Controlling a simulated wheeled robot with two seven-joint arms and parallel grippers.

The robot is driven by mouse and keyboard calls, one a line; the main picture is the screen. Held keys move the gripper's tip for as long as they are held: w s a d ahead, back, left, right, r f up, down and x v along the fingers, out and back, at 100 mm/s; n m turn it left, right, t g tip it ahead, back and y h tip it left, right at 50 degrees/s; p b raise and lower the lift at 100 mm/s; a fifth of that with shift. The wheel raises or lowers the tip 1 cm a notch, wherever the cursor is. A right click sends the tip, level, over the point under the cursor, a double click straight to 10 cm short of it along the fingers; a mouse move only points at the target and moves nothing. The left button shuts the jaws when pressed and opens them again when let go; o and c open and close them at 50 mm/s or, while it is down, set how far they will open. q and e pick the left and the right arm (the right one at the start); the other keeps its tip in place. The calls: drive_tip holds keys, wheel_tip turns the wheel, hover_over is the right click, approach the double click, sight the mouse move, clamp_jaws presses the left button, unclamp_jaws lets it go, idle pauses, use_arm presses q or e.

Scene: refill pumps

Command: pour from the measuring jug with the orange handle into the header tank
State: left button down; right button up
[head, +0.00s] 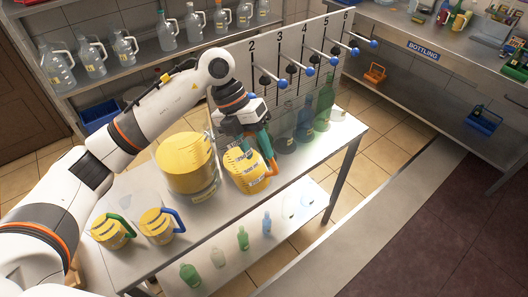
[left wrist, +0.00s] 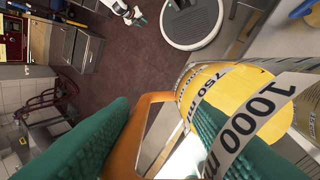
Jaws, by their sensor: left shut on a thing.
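The measuring jug with the orange handle (head: 247,172) holds yellow liquid and is at the middle of the bench, just right of the large tank. My left gripper (head: 262,142) is shut on its orange handle (left wrist: 150,112), with a green finger on each side. In the left wrist view the jug (left wrist: 225,92) shows yellow behind a 1000 ml band. Whether its base touches the bench is unclear. The large clear tank (head: 187,160), which looks like the header tank, holds yellow liquid. My right gripper (left wrist: 138,18) seems to show small at the top; its jaws are unclear.
Two smaller jugs, with a green handle (head: 112,231) and a blue handle (head: 160,225), stand at the bench's front left. Several bottles (head: 305,122) stand right of the held jug, below a numbered panel (head: 290,58) with blue-knobbed levers. A shelf of clear jugs (head: 92,58) is behind.

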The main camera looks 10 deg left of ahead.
use_arm(q)
drive_tip(key=w+a+r+g+h+p, duration=0.1)
drive_tip(key=w+a+r+h, duration=0.1)
drive_tip(key=a+r+h, duration=0.2)
drive_tip(key=a+r, duration=0.2)
drive_tip(key=a, duration=0.1)
drive_tip(key=shift+w+r+g+h+p, duration=0.15)
drive_tip(key=shift+w+g+h+p, duration=0.2)
drive_tip(key=shift+g+h, duration=0.05)
drive_tip(key=shift+a+r, duration=0.25)
drive_tip(key=shift+r, duration=0.05)
drive_tip(key=shift+w+r, duration=0.1)
drive_tip(key=shift+w+a+r+g+h+b, duration=0.2)
drive_tip(key=shift+a+r+g+h+b, duration=0.25)
drive_tip(key=shift+h, duration=0.3)
drive_tip(key=shift+w+a+r+g+h+b, duration=0.2)
drive_tip(key=shift+a+h+b, duration=0.25)
drive_tip(key=shift+a+h, duration=0.25)
idle(0.4)
